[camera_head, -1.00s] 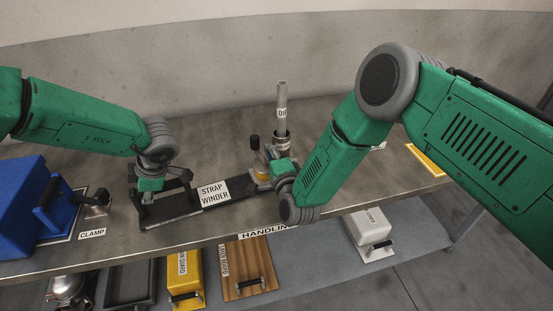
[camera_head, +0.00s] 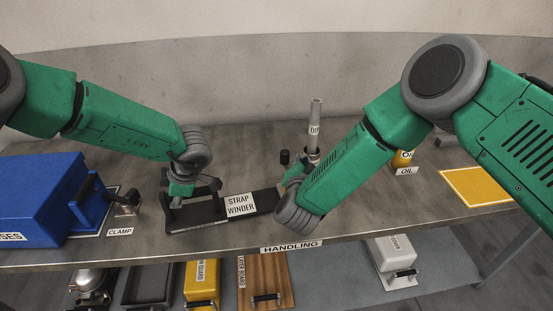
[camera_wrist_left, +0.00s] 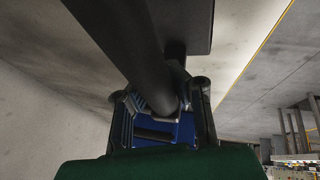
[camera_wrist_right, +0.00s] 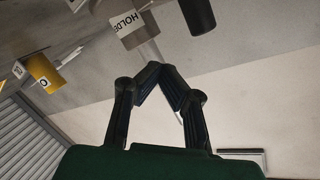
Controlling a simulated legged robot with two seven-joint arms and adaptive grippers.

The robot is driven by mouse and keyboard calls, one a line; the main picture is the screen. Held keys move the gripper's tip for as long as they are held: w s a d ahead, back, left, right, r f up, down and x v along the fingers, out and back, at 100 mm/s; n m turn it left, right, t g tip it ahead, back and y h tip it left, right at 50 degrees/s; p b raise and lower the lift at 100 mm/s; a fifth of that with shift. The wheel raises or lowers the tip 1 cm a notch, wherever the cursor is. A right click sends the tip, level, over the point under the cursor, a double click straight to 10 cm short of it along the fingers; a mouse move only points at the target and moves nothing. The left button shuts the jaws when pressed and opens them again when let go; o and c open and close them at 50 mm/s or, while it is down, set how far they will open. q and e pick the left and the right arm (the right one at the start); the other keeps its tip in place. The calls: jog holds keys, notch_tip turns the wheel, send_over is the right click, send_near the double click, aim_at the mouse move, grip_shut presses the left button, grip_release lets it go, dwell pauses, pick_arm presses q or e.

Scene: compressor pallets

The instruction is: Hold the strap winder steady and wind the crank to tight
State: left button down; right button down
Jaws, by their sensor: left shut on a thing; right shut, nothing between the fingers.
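The strap winder (camera_head: 213,216) is a long black base with a white label, lying along the table's front. My left gripper (camera_head: 181,190) is shut on the black handle bar at the winder's left end. In the left wrist view, the dark bar (camera_wrist_left: 150,60) passes between its fingers. My right gripper (camera_wrist_right: 161,70) is shut and empty, its fingertips together. In the head view it is at the winder's right end, largely hidden by my forearm. A black upright knob (camera_head: 284,157), seemingly the crank's grip, stands just behind it. The rest of the crank is hidden.
A grey upright tube (camera_head: 315,125) in a holder stands behind the winder's right end. A blue case (camera_head: 40,200) and a clamp (camera_head: 127,203) are at left. A yellow oil can (camera_head: 402,160) and a yellow mat (camera_head: 478,187) are at right.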

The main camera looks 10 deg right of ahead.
jog(key=shift+w+a+r+n+g+h, duration=0.2)
jog(key=shift+a+r+n+g, duration=0.15)
jog(key=shift+n, duration=0.25)
jog(key=shift+w+a+r+n+g+h, duration=0.1)
jog(key=shift+a+r+n+g+h, duration=0.1)
jog(key=shift+n+g, duration=0.35)
jog(key=s+a+r+n+g+y, duration=0.1)
jog(key=s+a+r+n+g, duration=0.15)
jog(key=a+n, duration=0.4)
jog(key=s+a+r+n+g+y, duration=0.1)
jog(key=a+r+n+g, duration=0.1)
jog(key=a+n+g, duration=0.4)
jog(key=w+d+f+t, duration=0.2)
jog(key=w+d+f, duration=0.4)
jog(key=w+f, duration=0.1)
jog(key=shift+w+d+f+n, duration=0.3)
jog(key=shift+d+f, duration=0.05)
jog(key=shift+d, duration=0.05)
